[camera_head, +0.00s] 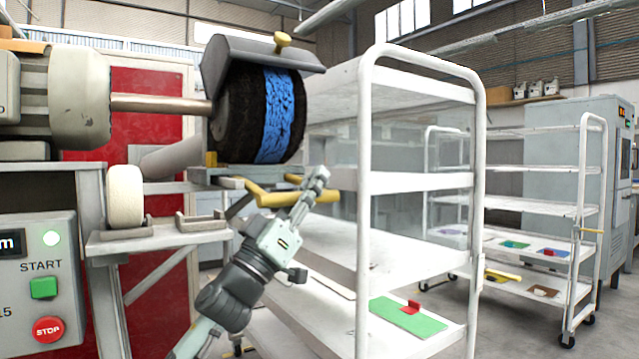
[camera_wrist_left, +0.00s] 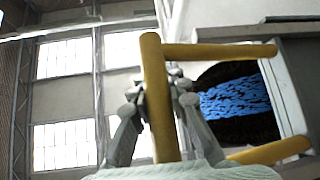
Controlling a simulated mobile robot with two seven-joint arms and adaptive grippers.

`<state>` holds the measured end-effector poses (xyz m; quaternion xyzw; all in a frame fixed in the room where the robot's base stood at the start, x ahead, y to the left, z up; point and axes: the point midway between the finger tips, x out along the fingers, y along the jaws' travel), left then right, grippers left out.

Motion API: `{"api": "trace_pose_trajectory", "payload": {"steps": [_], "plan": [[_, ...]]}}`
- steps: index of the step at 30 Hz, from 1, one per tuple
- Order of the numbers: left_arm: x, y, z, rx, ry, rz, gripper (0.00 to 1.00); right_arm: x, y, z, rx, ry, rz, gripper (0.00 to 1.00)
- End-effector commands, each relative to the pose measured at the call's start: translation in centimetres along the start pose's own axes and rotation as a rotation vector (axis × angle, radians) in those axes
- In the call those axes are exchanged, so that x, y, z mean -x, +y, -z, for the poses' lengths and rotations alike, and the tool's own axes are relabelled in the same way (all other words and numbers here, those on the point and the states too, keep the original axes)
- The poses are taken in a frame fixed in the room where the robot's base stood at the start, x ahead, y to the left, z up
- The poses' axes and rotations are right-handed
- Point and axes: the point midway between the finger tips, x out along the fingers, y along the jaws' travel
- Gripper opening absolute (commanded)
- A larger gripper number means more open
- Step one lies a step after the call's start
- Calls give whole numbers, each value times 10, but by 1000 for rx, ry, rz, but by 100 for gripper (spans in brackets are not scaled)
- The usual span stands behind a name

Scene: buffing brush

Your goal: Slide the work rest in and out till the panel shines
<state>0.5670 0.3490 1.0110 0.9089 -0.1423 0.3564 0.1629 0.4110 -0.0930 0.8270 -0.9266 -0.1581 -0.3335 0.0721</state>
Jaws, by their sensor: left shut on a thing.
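The buffing brush (camera_head: 235,115), a dark wheel with a blue band, sits on a shaft under a grey hood. Just below it is the work rest (camera_head: 200,172), a grey slide with a yellow U-shaped handle (camera_head: 263,197). My left gripper (camera_head: 314,182) reaches up from below and is shut on the handle. In the left wrist view, the fingers (camera_wrist_left: 155,98) close around the handle's crossbar (camera_wrist_left: 153,60), and the blue-banded brush (camera_wrist_left: 235,102) shows behind. I cannot make out a panel on the rest. My right gripper is in neither view.
A white shelf cart (camera_head: 420,182) stands close right of my left arm, with a green plate with a red grip (camera_head: 408,315) low down. A control box (camera_head: 40,280) with START and STOP buttons is at left. A second cart (camera_head: 545,208) stands farther right.

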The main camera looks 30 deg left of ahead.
Motion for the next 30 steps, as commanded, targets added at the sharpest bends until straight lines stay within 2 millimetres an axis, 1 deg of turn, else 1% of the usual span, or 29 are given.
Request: {"api": "trace_pose_trajectory", "payload": {"steps": [1,2,3,8,16,20,23,30], "plan": [[0,0,0,1,0,1,0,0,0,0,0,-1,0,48],[0,0,0,1,0,1,15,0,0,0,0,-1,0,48],[0,0,0,1,0,0,20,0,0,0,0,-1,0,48],[0,0,0,1,0,0,39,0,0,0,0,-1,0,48],[0,1,0,1,0,0,39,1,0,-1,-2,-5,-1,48],[8,0,-1,4,-1,1,39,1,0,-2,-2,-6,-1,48],[23,0,-2,4,-3,3,39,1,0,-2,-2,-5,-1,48],[76,0,-2,5,-3,5,39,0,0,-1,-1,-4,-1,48]]}}
